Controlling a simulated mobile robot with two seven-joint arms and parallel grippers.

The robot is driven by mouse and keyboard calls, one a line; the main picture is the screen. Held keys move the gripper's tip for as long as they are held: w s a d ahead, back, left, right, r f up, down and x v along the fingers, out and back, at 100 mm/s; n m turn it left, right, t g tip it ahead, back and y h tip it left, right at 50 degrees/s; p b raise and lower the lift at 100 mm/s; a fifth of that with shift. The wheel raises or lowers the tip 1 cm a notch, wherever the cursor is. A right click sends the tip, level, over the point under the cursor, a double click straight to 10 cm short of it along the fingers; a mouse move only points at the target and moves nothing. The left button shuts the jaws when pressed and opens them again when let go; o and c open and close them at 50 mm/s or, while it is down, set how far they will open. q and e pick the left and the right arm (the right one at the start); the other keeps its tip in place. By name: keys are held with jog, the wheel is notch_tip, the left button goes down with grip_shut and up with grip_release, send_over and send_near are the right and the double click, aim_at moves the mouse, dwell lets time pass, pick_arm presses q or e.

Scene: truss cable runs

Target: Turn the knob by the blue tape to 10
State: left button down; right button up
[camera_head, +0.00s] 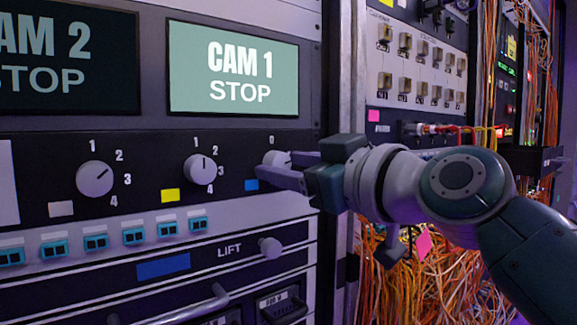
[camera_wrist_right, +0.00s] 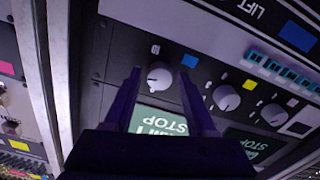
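The knob by the blue tape (camera_head: 274,158) is a round white dial on the dark panel below the CAM 1 screen, partly hidden by my right gripper's fingers. A 0 shows above it in the head view. The blue tape (camera_head: 251,185) sits at its lower left. My right gripper (camera_head: 283,168) is open at the knob. In the right wrist view the knob (camera_wrist_right: 159,77) lies between the two spread fingers (camera_wrist_right: 161,78), with a 10 printed beside it and the blue tape (camera_wrist_right: 189,61) near one fingertip. I cannot tell whether the fingers touch it. My left gripper is not in view.
Two similar knobs stand to the left, by yellow tape (camera_head: 170,195) and white tape (camera_head: 61,209). Below are blue connectors (camera_head: 134,236) and a LIFT drawer (camera_head: 229,252) with a protruding knob. Orange cables (camera_head: 390,285) hang below my right arm.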

grip_shut()
dwell(0.5)
jog(key=m+p, duration=0.1)
jog(key=m, duration=0.1)
jog(key=shift+m, duration=0.4)
jog(key=m+p, duration=0.1)
jog(key=m, duration=0.3)
jog(key=shift+m, duration=0.3)
jog(key=m+p, duration=0.1)
jog(key=m, duration=0.3)
jog(key=shift+r, duration=0.1)
jog(key=shift+m+p, duration=0.6)
jog(key=shift+m, duration=1.1)
